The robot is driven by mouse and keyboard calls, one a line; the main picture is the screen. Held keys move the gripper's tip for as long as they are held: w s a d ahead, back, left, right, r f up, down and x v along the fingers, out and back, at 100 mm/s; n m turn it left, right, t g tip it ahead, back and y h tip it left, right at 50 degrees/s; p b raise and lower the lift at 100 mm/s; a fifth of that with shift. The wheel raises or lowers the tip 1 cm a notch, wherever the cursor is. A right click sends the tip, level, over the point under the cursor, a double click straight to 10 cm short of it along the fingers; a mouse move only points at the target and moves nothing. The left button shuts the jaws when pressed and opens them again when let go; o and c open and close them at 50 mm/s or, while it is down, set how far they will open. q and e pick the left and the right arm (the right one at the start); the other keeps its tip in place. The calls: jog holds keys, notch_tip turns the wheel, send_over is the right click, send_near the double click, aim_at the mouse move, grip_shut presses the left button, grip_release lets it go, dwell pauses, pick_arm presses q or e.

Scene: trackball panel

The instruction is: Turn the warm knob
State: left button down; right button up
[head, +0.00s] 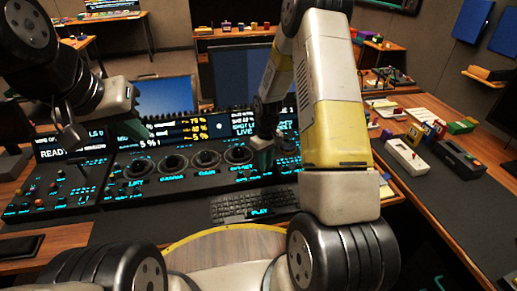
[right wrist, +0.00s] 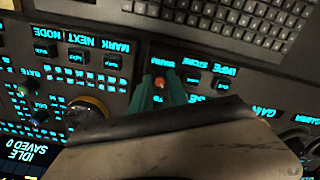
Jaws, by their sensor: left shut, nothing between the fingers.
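My right gripper (head: 263,158) reaches down to the control panel right of its row of large dials. In the right wrist view its teal fingertips (right wrist: 161,88) stand on either side of a small orange-red knob top (right wrist: 160,83), beside a lit label that seems to read WARM. The fingers hide most of this knob, and I cannot tell whether they press on it. In the head view the right gripper covers that spot. My left gripper (head: 72,134) is shut and empty above the left panel section.
A keyboard (head: 254,204) lies in front of the panel. Dials (head: 173,162) line the panel to the left. An orange-ringed knob (right wrist: 88,111) and small buttons are near the right fingers. A side desk (head: 438,186) on the right holds small devices.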

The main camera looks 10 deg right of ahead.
jog(key=shift+o, duration=0.8)
jog(key=shift+r, duration=3.95)
